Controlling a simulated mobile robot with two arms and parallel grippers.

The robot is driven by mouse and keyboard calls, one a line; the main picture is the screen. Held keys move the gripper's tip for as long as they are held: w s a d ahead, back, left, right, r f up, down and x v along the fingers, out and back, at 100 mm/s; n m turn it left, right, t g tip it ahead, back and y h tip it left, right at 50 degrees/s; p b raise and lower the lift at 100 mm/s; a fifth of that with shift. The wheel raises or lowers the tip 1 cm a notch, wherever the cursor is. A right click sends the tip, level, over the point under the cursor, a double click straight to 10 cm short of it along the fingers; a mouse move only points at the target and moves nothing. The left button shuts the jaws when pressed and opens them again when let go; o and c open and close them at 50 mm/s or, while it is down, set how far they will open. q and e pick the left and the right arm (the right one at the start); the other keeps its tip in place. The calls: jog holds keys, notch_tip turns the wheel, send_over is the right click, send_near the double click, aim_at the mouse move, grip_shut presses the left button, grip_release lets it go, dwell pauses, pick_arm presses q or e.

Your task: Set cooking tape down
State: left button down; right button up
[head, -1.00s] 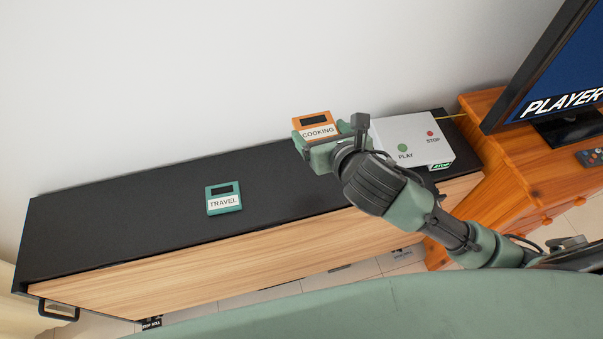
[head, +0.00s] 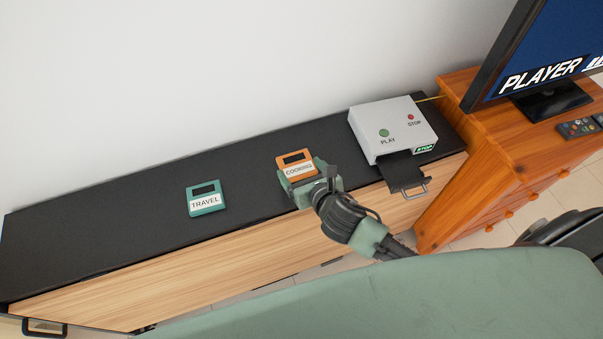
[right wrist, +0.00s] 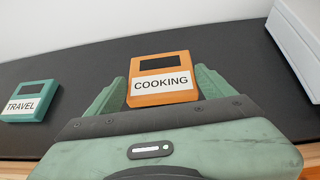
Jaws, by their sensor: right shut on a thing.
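The orange cooking tape (head: 297,167), with a white COOKING label and a dark window, is between the fingers of my right gripper (head: 303,180). In the right wrist view, the green fingers press on both sides of the tape (right wrist: 162,80), label facing up. The tape is over the black top of the long cabinet (head: 120,190), close to its front edge; I cannot tell whether it touches the surface. My left gripper is not in view.
A teal travel tape (head: 205,199) lies to the left on the black top. A white player (head: 400,122) with PLAY and STOP buttons stands to the right, its dark tray (head: 404,172) sticking out in front. Black top between the tapes is clear. A screen (head: 540,60) stands farther right.

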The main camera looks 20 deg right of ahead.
jog(key=shift+f, duration=0.7)
jog(key=shift+f, duration=0.15)
jog(key=o, duration=1.8)
jog(key=shift+c, duration=0.2)
jog(key=shift+s+r, duration=0.1)
jog(key=shift+r, duration=0.1)
jog(key=v, duration=1.1)
jog(key=shift+s+r, duration=0.2)
jog(key=shift+s, duration=0.15)
